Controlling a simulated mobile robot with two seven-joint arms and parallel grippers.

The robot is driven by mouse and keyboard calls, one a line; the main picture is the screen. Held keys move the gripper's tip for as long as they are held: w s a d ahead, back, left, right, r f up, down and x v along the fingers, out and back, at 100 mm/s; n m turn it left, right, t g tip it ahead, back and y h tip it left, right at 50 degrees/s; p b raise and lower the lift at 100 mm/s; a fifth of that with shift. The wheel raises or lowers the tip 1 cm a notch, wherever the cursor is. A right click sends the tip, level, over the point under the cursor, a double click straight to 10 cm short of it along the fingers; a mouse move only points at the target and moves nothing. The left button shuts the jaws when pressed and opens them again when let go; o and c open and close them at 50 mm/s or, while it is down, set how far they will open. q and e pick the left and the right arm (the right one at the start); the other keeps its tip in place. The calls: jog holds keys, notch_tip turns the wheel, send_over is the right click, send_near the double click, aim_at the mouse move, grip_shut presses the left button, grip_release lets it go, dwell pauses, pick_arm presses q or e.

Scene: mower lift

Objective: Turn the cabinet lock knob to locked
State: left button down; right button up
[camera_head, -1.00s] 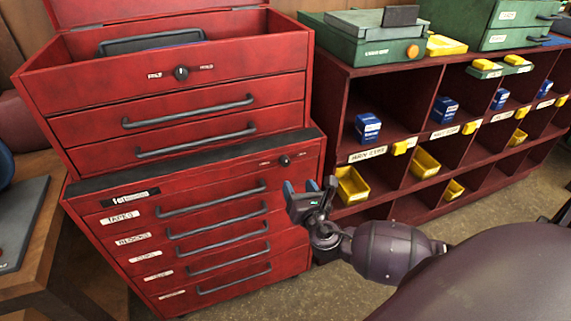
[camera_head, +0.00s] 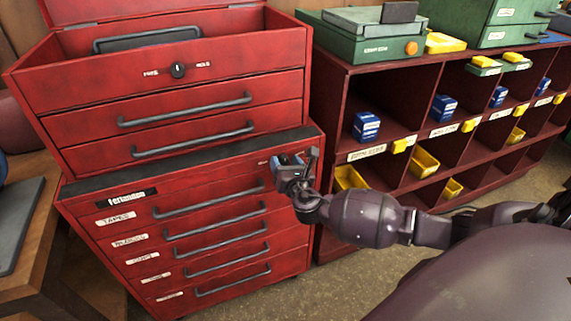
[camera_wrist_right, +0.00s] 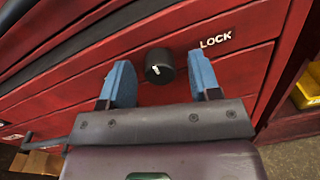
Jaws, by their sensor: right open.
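The red cabinet (camera_head: 88,192) stands at the left in the head view. Its black lock knob (camera_wrist_right: 159,66) shows in the right wrist view, with a white mark on its face and the label LOCK (camera_wrist_right: 215,41) to its upper right. The mark does not point clearly at the label. My right gripper (camera_head: 290,162) is at the upper right front of the lower cabinet and covers the knob in the head view. In the wrist view its blue fingers (camera_wrist_right: 160,82) are open, one on each side of the knob, apart from it. My left gripper is not in view.
A red top chest with another black knob (camera_head: 177,71) sits on the cabinet. Drawer handles (camera_head: 215,219) stick out below. A dark red cubby shelf (camera_head: 330,110) with blue boxes and yellow bins stands close to the right.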

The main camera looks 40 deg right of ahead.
jog(key=c, duration=0.9)
jog(key=m, duration=0.4)
jog(key=shift+f+m, duration=0.1)
jog(key=shift+m, duration=0.3)
jog(key=m, duration=0.4)
jog(key=shift+b, duration=0.4)
jog(key=m, duration=0.4)
jog(key=shift+m+g, duration=0.3)
jog(key=shift+m, duration=0.1)
jog(key=shift+m+y, duration=0.5)
jog(key=shift+m, duration=1.4)
